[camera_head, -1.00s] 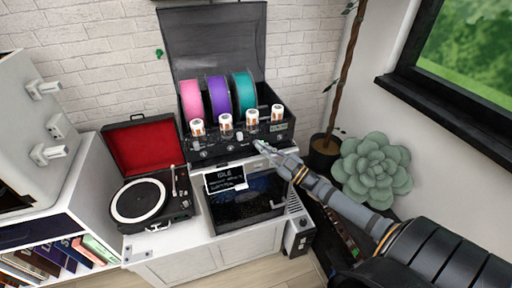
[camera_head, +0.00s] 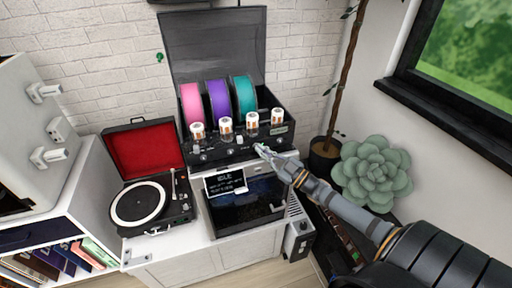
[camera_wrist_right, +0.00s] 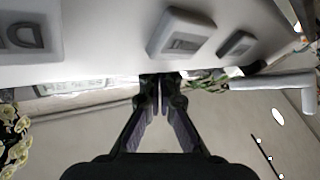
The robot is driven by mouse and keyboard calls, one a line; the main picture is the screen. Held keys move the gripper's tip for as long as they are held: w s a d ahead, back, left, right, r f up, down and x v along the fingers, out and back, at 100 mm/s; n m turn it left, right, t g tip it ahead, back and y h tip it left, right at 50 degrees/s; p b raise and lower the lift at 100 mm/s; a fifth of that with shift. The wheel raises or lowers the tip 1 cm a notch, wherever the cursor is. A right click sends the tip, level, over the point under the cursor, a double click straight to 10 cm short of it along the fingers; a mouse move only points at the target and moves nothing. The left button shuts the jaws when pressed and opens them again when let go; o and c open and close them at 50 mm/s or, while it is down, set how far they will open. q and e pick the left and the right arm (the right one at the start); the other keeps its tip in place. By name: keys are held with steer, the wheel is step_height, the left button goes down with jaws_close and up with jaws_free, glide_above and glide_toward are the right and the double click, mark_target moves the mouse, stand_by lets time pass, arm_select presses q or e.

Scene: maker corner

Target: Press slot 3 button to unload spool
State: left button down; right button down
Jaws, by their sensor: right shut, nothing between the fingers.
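The spool unit (camera_head: 228,152) is a dark box with its lid raised. It holds a pink spool (camera_head: 191,102), a purple spool (camera_head: 219,98) and a teal spool (camera_head: 244,93). Several white-capped cylinders stand along its front, above small controls too small to read. My right gripper (camera_head: 260,148) is just in front of the unit's lower front, right of centre. In the right wrist view my right gripper (camera_wrist_right: 160,82) is shut and empty, below a pale surface with raised blocks (camera_wrist_right: 181,34). I cannot tell whether the tips touch anything. My left gripper is out of view.
Below the unit is a printer with a dark window (camera_head: 245,203) and a small screen (camera_head: 225,182) reading "IDLE". A record player (camera_head: 140,203) with a red-lined lid stands to the left. A succulent (camera_head: 372,172) and a plant pot (camera_head: 323,156) are to the right.

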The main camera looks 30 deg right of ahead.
steer(key=shift+w+d+b, duration=0.1)
steer(key=shift+w+b, duration=0.3)
steer(key=shift+b, duration=0.1)
stand_by(0.3)
steer(key=shift+s+r+p, duration=0.15)
steer(key=shift+s+p, duration=0.15)
steer(key=shift+p, duration=0.3)
steer(key=shift+s, duration=0.1)
